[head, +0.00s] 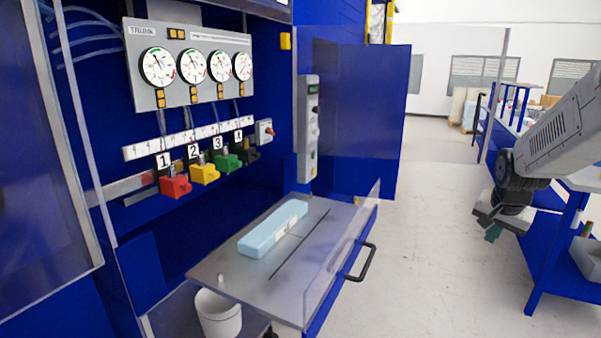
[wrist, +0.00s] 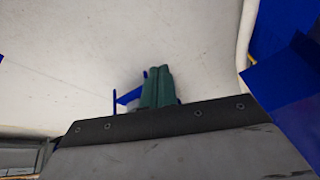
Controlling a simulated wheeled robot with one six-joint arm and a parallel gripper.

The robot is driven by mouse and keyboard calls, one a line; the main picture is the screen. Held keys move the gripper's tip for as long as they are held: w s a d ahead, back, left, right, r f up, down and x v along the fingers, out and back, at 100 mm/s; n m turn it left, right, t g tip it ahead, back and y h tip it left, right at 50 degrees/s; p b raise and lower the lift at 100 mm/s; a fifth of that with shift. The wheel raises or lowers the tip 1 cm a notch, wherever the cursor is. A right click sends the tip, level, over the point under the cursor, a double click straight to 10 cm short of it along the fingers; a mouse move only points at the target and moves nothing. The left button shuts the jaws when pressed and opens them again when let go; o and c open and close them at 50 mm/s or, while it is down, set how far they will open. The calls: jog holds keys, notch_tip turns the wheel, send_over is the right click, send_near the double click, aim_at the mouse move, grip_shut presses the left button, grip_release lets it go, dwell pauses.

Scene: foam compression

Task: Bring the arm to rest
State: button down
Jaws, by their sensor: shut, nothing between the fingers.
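My gripper (head: 492,234) hangs at the right side of the head view, out over the floor and clear of the machine. Its green fingers (wrist: 157,87) are shut together with nothing between them in the wrist view. My arm comes in from the right edge of the head view. A light blue foam block (head: 272,229) lies on the grey machine table (head: 222,266), well to the left of my gripper.
A blue machine with gauges (head: 188,62) and numbered colored valves (head: 205,172) fills the left. A white bucket (head: 218,315) stands below the table. A clear panel with a black handle (head: 362,262) edges the table. A blue workbench (head: 552,250) stands close behind my gripper. Open floor lies between.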

jog(key=s+a+r+n+g, duration=0.1)
jog(key=s+a+r+n, duration=0.1)
jog(key=s+a, duration=0.5)
jog(key=s+a+r+n+y, duration=0.1)
jog(key=s+a+n, duration=0.3)
jog(key=s+a, duration=0.4)
jog(key=s+a+r+n+g+y, duration=0.1)
jog(key=s+a+r+n, duration=0.2)
jog(key=s+a, duration=0.5)
jog(key=shift+s+a+r+n+g, duration=0.15)
jog(key=shift+s+n+g, duration=0.25)
jog(key=shift+s, duration=3.15)
